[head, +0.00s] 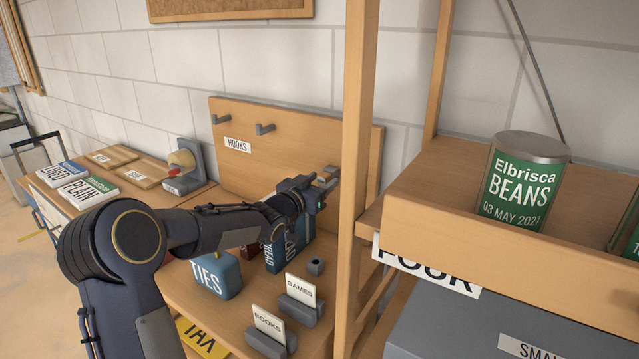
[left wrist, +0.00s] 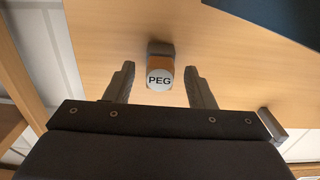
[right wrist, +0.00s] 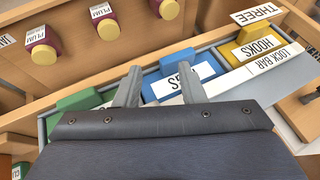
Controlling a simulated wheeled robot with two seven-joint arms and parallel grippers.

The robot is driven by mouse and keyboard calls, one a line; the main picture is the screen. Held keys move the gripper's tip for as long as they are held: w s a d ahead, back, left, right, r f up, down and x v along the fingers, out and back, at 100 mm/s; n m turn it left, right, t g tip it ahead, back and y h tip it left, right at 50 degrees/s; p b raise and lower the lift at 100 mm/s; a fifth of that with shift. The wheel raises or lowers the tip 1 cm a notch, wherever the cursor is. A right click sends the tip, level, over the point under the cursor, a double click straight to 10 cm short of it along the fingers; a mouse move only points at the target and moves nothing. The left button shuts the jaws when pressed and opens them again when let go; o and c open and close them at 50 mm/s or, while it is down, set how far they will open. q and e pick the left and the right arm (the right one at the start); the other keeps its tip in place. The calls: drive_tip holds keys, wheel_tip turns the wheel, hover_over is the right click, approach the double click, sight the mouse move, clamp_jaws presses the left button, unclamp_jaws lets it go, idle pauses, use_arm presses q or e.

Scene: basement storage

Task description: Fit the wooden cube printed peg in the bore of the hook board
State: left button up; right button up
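The hook board (head: 285,160) stands upright at the back of the bench, with a HOOKS label and grey hooks. My left gripper (head: 328,180) is at its right part. In the left wrist view, the peg (left wrist: 160,68), with wooden sides and a white PEG face, shows ahead between the fingers of my left gripper (left wrist: 160,75). The fingers are apart, with a gap on each side. A grey block (left wrist: 160,47) adjoins the peg at the board; I cannot tell how deep the peg sits, and the bore is hidden. My right gripper (right wrist: 158,85) is open and empty, outside the head view.
A wooden shelf post (head: 357,150) stands close right of my left gripper. Below lie a blue TIES block (head: 215,275), a small grey holed block (head: 316,266) and GAMES and BOOKS card holders. My right gripper is over a tray with a blue block (right wrist: 178,75) and a yellow HOOKS block (right wrist: 262,40).

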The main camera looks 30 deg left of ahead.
use_arm(q)
drive_tip(key=shift+s, duration=0.1)
drive_tip(key=s, duration=0.7)
drive_tip(key=shift+s+a+b, duration=0.3)
drive_tip(key=shift+s, duration=0.05)
idle(0.4)
drive_tip(key=s+d+f+g+h+p, duration=0.1)
drive_tip(key=s+d+g, duration=0.3)
drive_tip(key=s, duration=0.7)
drive_tip(key=s+d+f+n+g+p, duration=0.1)
drive_tip(key=s+d+f+g+p, duration=0.2)
drive_tip(key=s+d, duration=0.4)
drive_tip(key=s+d+f+n+g+h+p, duration=0.1)
drive_tip(key=s+d+g, duration=0.4)
drive_tip(key=s, duration=1.1)
drive_tip(key=shift+d+f+h+p, duration=0.3)
drive_tip(key=shift+d+f+p, duration=0.15)
drive_tip(key=shift+d+p, duration=0.15)
drive_tip(key=shift+n, duration=0.3)
